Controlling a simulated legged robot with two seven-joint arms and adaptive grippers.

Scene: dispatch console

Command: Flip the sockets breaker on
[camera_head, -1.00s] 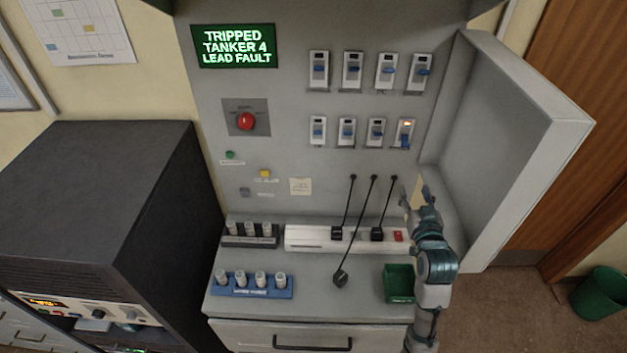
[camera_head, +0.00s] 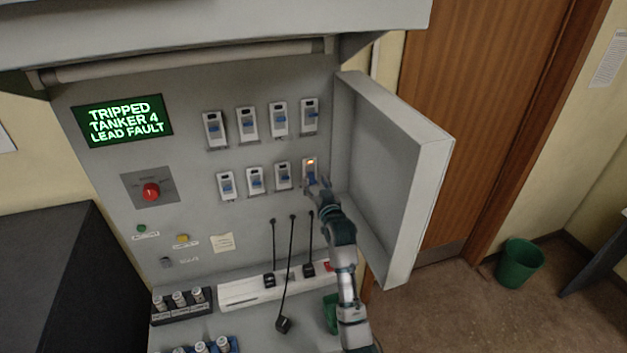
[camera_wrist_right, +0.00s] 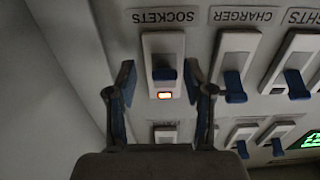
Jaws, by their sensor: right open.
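The sockets breaker (camera_head: 311,163) is the rightmost switch of the lower row in the head view, with an orange light lit above its blue lever. In the right wrist view, which is upside down, the white breaker (camera_wrist_right: 151,47) sits under the label SOCKETS. My right gripper (camera_head: 318,184) is at this breaker. In the wrist view its open fingers (camera_wrist_right: 159,80) stand on either side of the breaker; contact cannot be told. My left gripper is not in view.
The charger breaker (camera_wrist_right: 235,62) is close beside one finger. An open grey panel door (camera_head: 385,165) stands right of my right arm. Black leads (camera_head: 291,250) hang below the breakers. A green screen (camera_head: 122,119) reads TRIPPED TANKER 4 LEAD FAULT.

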